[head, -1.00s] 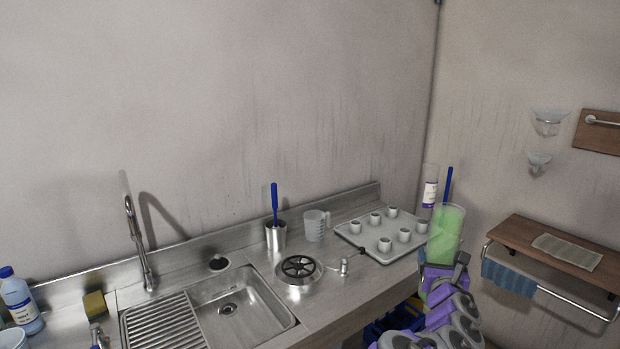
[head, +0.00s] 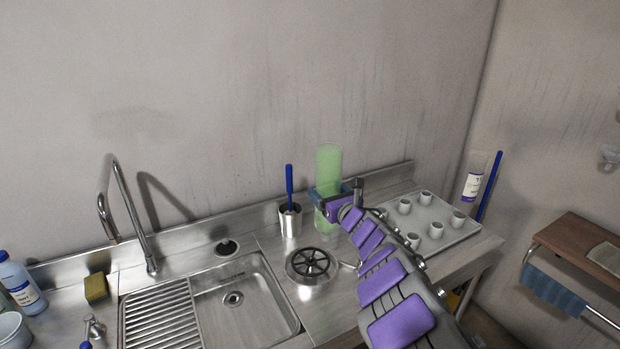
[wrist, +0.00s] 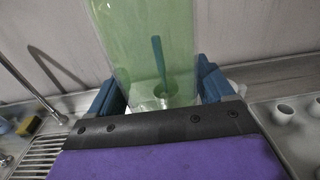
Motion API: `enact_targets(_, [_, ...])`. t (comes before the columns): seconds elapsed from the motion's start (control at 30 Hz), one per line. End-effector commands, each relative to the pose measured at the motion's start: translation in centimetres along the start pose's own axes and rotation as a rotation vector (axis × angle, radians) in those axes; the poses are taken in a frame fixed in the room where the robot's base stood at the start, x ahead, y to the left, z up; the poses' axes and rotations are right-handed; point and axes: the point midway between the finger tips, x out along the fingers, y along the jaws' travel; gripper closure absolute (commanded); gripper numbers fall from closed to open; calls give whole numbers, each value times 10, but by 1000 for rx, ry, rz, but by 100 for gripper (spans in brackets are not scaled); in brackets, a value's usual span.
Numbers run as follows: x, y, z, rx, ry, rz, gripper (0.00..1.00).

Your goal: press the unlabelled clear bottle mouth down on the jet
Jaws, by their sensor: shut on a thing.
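A clear, green-tinted bottle (head: 328,165) with no label stands about upright in my gripper (head: 329,198), whose blue fingers are shut around its lower part. It fills the upper middle of the wrist view (wrist: 140,40), with my gripper (wrist: 160,92) on both its sides. The jet (head: 311,263) is a round metal rinser with a dark spoked grate, set in the counter right of the sink. The bottle is above the counter, behind and slightly right of the jet in the head view, apart from it.
A metal cup (head: 290,222) with a blue brush (head: 289,180) stands left of the bottle. A tray (head: 460,238) with several small white cups is to the right. The sink (head: 245,320) and tall faucet (head: 130,215) are to the left. The grate is uncovered.

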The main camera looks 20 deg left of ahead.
Motion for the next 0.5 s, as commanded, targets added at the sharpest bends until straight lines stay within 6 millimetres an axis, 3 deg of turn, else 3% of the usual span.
enact_targets(0.1, [16,26,18,1,-1,72,48])
enact_targets(0.2, [23,37,25,2,0,103,48])
enact_targets(0.5, [26,42,10,3,5,117,48])
